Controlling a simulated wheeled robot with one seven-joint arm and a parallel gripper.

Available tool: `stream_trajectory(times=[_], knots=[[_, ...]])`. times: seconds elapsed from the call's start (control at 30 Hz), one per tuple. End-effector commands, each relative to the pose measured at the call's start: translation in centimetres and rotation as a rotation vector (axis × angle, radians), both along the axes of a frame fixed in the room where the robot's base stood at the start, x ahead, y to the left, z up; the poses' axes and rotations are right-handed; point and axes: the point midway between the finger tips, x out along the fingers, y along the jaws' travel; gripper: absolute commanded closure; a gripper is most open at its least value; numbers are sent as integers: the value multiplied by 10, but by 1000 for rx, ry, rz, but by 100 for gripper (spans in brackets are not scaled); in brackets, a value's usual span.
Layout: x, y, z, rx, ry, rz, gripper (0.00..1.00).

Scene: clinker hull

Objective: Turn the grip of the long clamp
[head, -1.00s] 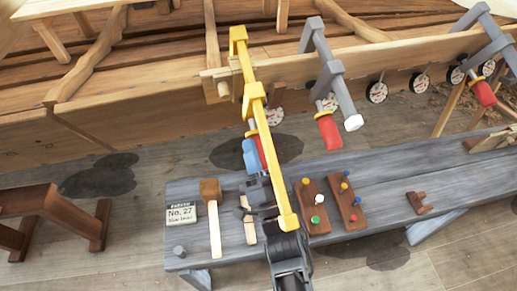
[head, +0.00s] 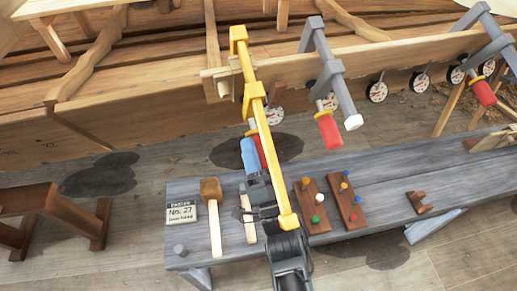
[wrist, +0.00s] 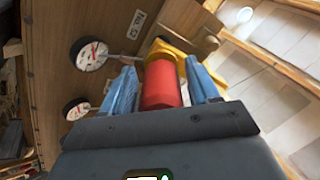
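The long clamp (head: 257,110) is yellow and hangs at the hull's plank edge, its bar sloping down across the head view. Its red grip (head: 259,152) is mostly hidden behind the bar and my gripper there. In the wrist view the red grip (wrist: 163,84) stands between the blue fingers of my gripper (wrist: 160,72), with the yellow clamp end (wrist: 176,48) just beyond. Narrow gaps seem to show beside the grip, so the fingers look open around it. In the head view my gripper (head: 249,152) is beside the bar, above the bench.
Grey clamps (head: 326,66) with red grips hang to the right, near round dials (head: 377,91). Below, the grey bench (head: 390,180) holds a mallet (head: 213,205), a sign (head: 181,213) and peg boards (head: 313,205). A brown trestle (head: 45,208) stands left.

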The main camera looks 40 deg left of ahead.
Motion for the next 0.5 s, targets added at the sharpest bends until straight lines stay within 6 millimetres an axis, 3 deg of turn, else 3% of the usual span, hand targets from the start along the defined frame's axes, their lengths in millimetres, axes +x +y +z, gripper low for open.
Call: stream_trajectory(times=[0.3, 0.5], knots=[[-1, -1, -1, 0, -1, 0, 35], [-13, -20, -11, -1, 0, -2, 35]])
